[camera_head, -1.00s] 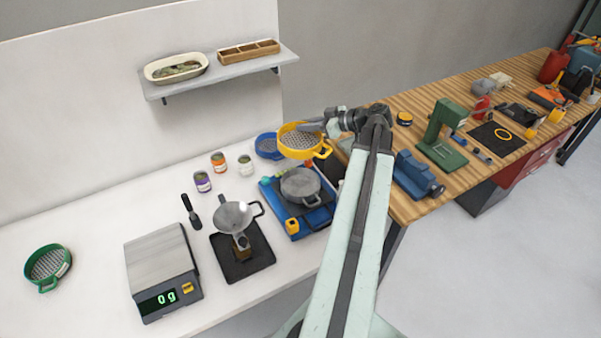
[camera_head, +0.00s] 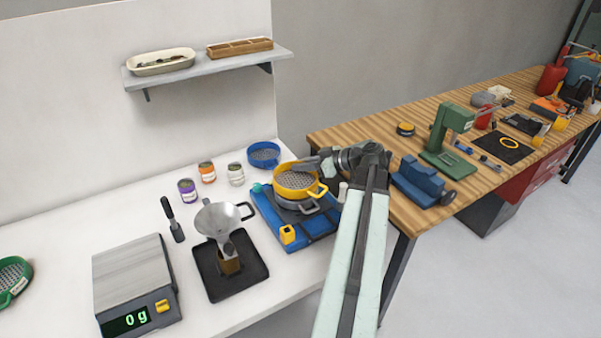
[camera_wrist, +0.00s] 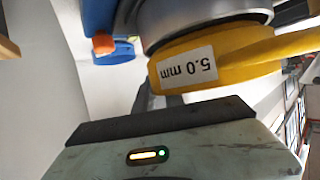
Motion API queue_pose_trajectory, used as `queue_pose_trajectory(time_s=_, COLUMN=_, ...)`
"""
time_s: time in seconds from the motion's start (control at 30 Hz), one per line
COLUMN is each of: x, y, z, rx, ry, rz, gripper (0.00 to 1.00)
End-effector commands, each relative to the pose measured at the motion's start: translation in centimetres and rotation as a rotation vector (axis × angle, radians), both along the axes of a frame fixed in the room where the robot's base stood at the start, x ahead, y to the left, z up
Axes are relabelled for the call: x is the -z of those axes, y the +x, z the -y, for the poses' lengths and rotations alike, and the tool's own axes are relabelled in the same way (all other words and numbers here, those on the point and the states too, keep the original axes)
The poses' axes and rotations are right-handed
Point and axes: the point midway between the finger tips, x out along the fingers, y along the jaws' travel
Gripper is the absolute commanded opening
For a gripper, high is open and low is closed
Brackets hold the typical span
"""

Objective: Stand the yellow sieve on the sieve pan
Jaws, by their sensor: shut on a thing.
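The yellow sieve (camera_head: 294,180) is held by my gripper (camera_head: 322,166) at its right rim in the head view. It looks level and sits over the grey sieve pan (camera_head: 299,204), which stands on the blue shaker base (camera_head: 268,215). Whether the sieve touches the pan or hangs just above it I cannot tell. In the wrist view the yellow sieve (camera_wrist: 225,60) shows its "5.0 mm" label, with the grey pan (camera_wrist: 190,18) beside it. The fingertips are not clear there.
A blue sieve (camera_head: 264,154) stands behind the shaker. A metal funnel (camera_head: 222,217) on a dark tray, a scale (camera_head: 135,275) reading 0 g and a green sieve (camera_head: 12,278) are to the left. Several small jars stand behind the funnel. A wooden bench (camera_head: 350,135) is on the right.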

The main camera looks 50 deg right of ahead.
Motion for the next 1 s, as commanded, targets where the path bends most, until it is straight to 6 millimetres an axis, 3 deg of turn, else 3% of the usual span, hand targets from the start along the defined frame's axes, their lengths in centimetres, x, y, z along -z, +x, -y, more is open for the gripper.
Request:
queue_pose_trajectory(time_s=0.37, x=0.5, y=0.0, z=-0.1, rx=-0.001, ry=0.001, rz=0.001, gripper=0.0)
queue_pose_trajectory(time_s=0.4, x=0.5, y=0.0, z=-0.1, rx=-0.001, ry=0.0, rz=0.0, gripper=0.17)
queue_pose_trajectory(time_s=0.47, x=0.4, y=0.1, z=-0.1, rx=-0.001, ry=0.0, rz=0.0, gripper=0.33)
queue_pose_trajectory(time_s=0.5, x=0.4, y=0.1, z=-0.1, rx=-0.001, ry=0.0, rz=0.0, gripper=0.37)
queue_pose_trajectory(time_s=0.77, x=0.4, y=0.1, z=-0.1, rx=-0.002, ry=0.0, rz=0.0, gripper=0.37)
queue_pose_trajectory(time_s=0.9, x=-0.9, y=0.1, z=-0.1, rx=-0.002, ry=0.0, rz=0.0, gripper=0.37)
queue_pose_trajectory(time_s=1.0, x=-1.6, y=-1.9, z=0.6, rx=0.002, ry=0.001, rz=0.0, gripper=0.37)
